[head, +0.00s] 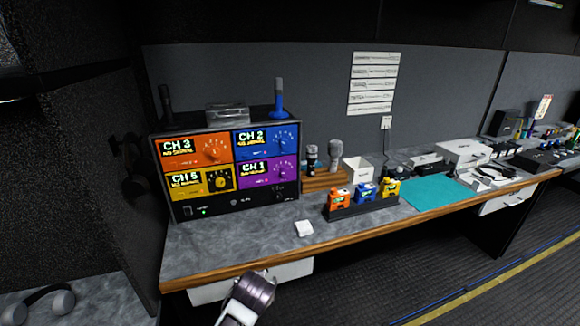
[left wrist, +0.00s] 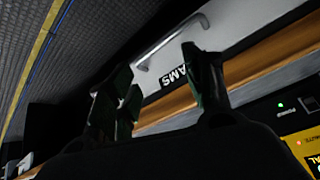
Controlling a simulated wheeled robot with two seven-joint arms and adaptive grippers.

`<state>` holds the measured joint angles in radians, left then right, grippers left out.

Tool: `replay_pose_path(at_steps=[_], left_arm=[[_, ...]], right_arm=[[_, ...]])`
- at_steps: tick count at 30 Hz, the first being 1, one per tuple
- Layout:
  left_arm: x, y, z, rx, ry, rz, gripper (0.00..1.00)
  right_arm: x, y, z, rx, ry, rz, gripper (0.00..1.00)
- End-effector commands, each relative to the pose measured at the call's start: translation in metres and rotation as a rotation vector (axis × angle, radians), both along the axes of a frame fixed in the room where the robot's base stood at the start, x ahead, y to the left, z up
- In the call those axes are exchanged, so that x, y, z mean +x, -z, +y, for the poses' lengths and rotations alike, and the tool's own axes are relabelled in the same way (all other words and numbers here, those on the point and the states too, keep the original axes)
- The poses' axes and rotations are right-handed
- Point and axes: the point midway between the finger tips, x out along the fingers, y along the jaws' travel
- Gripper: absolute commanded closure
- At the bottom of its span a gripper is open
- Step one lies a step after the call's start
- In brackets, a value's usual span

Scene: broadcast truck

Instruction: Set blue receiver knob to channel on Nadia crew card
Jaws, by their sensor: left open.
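The receiver rack (head: 236,203) stands on the left of the desk in the head view. Its blue panel (head: 253,149), top right, reads CH 2, with a smaller line that looks like "no signal". The blue panel's knob (head: 271,139) sits right of that text; its pointer is too small to read. A sheet with several printed strips (head: 373,83) hangs on the wall; I cannot read it or tell whether it is Nadia's card. My left gripper (left wrist: 160,80) is open and empty, low by the desk's front edge and drawer, apart from the rack. My right gripper is not in view.
Orange CH 3 (head: 190,152), yellow CH 5 (head: 201,182) and purple CH 1 (head: 266,173) panels surround the blue one. A blue-based antenna (head: 279,98) rises above the rack. Orange, blue and yellow packs stand in a dark holder (head: 363,208). The drawer handle (left wrist: 172,42) is near my left fingers.

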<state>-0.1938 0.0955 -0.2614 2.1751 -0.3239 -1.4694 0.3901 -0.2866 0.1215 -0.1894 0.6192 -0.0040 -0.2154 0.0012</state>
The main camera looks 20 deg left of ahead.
Motion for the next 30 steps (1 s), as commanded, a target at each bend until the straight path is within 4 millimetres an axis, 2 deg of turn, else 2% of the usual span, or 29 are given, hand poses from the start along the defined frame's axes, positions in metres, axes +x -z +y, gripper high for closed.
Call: replay_pose_path(at_steps=[11, 17, 26, 30], left_arm=[[0.033, -0.022, -0.002, 0.016, -0.065, -0.086, 0.49], [0.062, -0.041, -0.005, 0.031, -0.117, -0.162, 0.49], [0.115, -0.083, -0.011, 0.058, -0.204, -0.321, 0.49], [0.14, -0.109, -0.015, 0.068, -0.245, -0.411, 0.49]], right_arm=[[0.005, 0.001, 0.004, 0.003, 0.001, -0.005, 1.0], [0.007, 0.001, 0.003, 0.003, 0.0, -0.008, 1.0], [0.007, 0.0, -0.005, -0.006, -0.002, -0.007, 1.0], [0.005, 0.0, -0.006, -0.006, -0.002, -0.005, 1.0]])
